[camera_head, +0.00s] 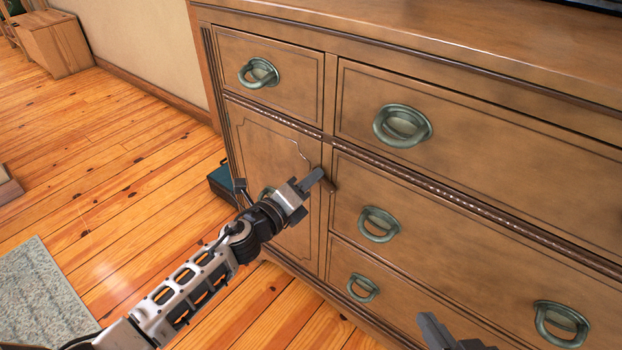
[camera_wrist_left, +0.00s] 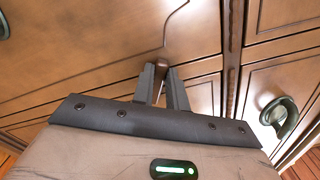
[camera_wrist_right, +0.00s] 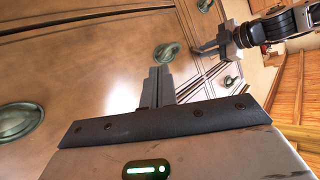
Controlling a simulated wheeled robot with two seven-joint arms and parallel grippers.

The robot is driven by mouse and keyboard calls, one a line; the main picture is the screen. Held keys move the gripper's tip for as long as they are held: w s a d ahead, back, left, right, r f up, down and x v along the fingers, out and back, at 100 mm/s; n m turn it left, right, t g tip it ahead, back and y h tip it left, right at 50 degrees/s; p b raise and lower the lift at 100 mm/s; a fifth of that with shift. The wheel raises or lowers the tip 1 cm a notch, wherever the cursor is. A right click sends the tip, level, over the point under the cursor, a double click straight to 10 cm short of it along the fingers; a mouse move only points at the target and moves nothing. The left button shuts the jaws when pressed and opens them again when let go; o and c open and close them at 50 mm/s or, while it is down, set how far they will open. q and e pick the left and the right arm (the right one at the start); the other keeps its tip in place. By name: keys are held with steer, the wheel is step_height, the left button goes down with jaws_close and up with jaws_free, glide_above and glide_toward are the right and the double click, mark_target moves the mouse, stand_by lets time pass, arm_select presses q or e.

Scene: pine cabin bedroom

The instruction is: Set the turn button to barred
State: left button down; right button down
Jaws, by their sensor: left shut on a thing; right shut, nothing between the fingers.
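The turn button (camera_head: 330,186) is a small dark brown wooden piece on the cabinet front, at the edge of the small door (camera_head: 262,140) beside the right-hand drawers. My left gripper (camera_head: 313,179) is at the button and hides part of it in the head view. In the left wrist view the button (camera_wrist_left: 161,66) shows between the two fingertips, which are shut on it. How the button is turned is hard to tell. My right gripper (camera_wrist_right: 158,82) is shut and empty, apart from the cabinet front; its fingers show at the bottom of the head view (camera_head: 433,330).
Drawers with green ring handles (camera_head: 402,125) surround the door on the wooden cabinet. A dark teal box (camera_head: 222,183) stands on the floor by its left side. A grey rug (camera_head: 42,300) lies at the lower left. The plank floor between is clear.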

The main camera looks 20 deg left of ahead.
arm_select(q)
steer(key=n, duration=0.2)
steer(key=n+p, duration=0.1)
steer(key=n, duration=0.2)
steer(key=shift+a+f, duration=0.1)
steer(key=shift+f, duration=0.3)
arm_select(e)
steer(key=shift+d+f+g, duration=0.15)
steer(key=shift+f+g, duration=0.15)
steer(key=shift+f, duration=0.25)
arm_select(q)
steer(key=c, duration=1.4)
jaws_free()
arm_select(e)
steer(key=shift+r, duration=0.1)
